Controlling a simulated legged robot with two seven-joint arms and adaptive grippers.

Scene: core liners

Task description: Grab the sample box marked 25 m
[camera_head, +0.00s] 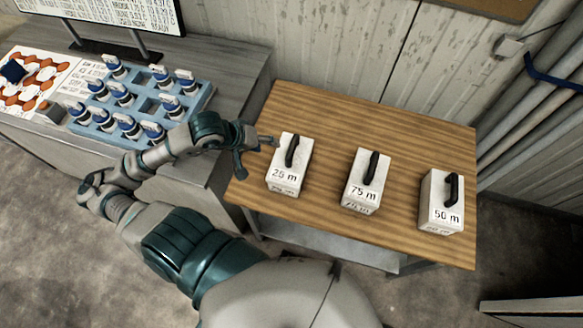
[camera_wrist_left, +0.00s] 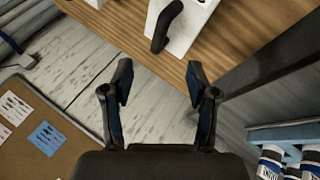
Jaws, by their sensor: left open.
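The white sample box marked 25 m (camera_head: 287,176) stands upright at the left end of the wooden table (camera_head: 330,122), with a black handle on top. Boxes marked 75 m (camera_head: 362,192) and 50 m (camera_head: 437,212) stand to its right. My left gripper (camera_head: 256,150) is open and empty, just left of the 25 m box's upper part. In the left wrist view, the open fingers (camera_wrist_left: 158,85) have nothing between them, and a white box with a black handle (camera_wrist_left: 185,25) is beyond them at the top. My right gripper is not in view.
Grey pipes (camera_head: 530,115) run along the right wall. The table behind the boxes is clear.

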